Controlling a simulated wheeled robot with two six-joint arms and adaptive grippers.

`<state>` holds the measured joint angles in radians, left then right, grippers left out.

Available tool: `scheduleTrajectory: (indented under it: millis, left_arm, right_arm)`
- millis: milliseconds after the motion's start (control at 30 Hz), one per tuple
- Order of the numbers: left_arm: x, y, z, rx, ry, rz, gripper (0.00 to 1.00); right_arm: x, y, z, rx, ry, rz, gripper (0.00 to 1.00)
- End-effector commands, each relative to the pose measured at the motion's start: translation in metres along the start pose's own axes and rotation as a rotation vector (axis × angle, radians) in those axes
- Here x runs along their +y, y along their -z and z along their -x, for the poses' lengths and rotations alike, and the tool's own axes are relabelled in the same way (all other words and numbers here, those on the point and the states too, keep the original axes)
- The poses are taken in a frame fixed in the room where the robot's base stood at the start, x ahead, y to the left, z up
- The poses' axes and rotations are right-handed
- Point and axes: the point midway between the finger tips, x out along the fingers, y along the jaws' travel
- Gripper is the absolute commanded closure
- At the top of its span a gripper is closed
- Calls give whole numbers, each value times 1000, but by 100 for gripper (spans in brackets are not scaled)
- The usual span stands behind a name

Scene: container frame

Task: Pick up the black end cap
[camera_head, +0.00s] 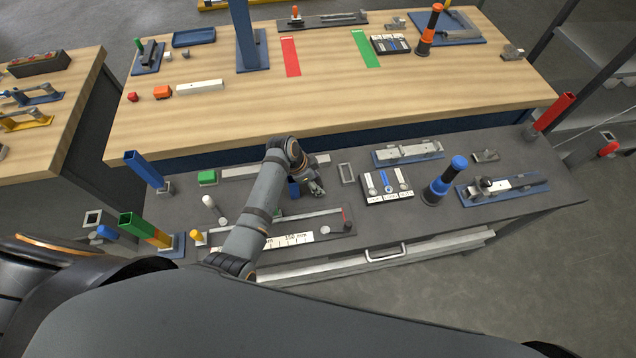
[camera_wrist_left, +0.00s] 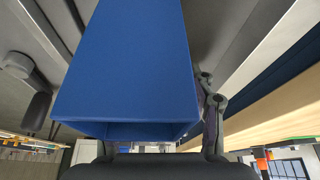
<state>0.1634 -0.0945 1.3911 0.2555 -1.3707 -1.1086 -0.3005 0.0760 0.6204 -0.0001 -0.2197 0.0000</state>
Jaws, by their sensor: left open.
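My left gripper (camera_head: 314,188) is low over the middle of the grey front table, its jaws open. A blue hollow square piece (camera_head: 294,189) is right beside it, on its left. It fills the upper middle of the left wrist view (camera_wrist_left: 125,70), with a gripper finger showing to its right. I cannot tell whether the fingers touch it. I cannot pick out the black end cap with certainty. A small dark piece (camera_wrist_left: 38,111) at the left of the left wrist view is too unclear to name. My right gripper is not in view.
A white cylinder (camera_head: 208,202), a green block (camera_head: 207,178) and a ruler plate (camera_head: 290,240) lie left of and below the gripper. A grey frame (camera_head: 346,173), a parts tray (camera_head: 386,186) and a blue-black post (camera_head: 445,182) stand to its right. The wooden table (camera_head: 330,95) is behind.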

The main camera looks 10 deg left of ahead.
Motion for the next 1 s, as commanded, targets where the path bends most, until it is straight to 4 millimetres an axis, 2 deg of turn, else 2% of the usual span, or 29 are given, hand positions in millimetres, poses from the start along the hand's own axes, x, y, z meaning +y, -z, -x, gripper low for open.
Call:
scheduleTrajectory:
  millis: [67,400,733,1000]
  left_arm:
    - [0,0,0,0,0,0,45]
    - [0,0,0,0,-1,1,89]
    - [0,3,6,2,1,0,89]
    - [-1,25,58,4,3,-1,89]
  right_arm:
    - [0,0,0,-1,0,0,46]
    - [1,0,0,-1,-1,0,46]
    - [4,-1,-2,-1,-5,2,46]
    - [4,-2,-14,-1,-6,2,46]
